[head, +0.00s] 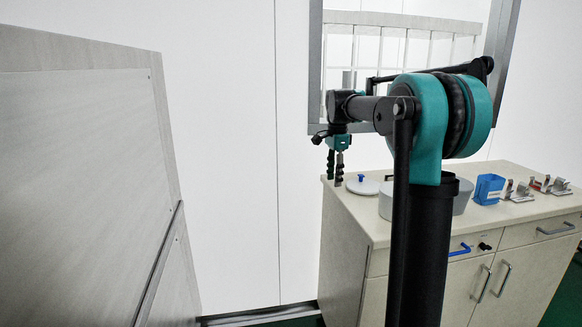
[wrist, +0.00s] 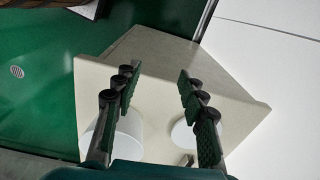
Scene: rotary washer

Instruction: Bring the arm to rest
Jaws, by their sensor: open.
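My gripper (head: 335,168) hangs from my arm, fingers down, near the left end of the counter in the head view. In the wrist view my gripper (wrist: 158,95) has its two dark fingers well apart with nothing between them but the pale counter behind. It is open and empty. My arm's upright dark column and teal joint stand in front of the counter and hide part of its top.
The counter (head: 355,205) carries a white round lid (head: 366,186) with a blue knob, grey round housings (head: 387,200), a blue bin (head: 489,188) and small metal parts (head: 520,191). A grey panel (head: 80,170) stands at left. White wall (head: 225,150) lies between.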

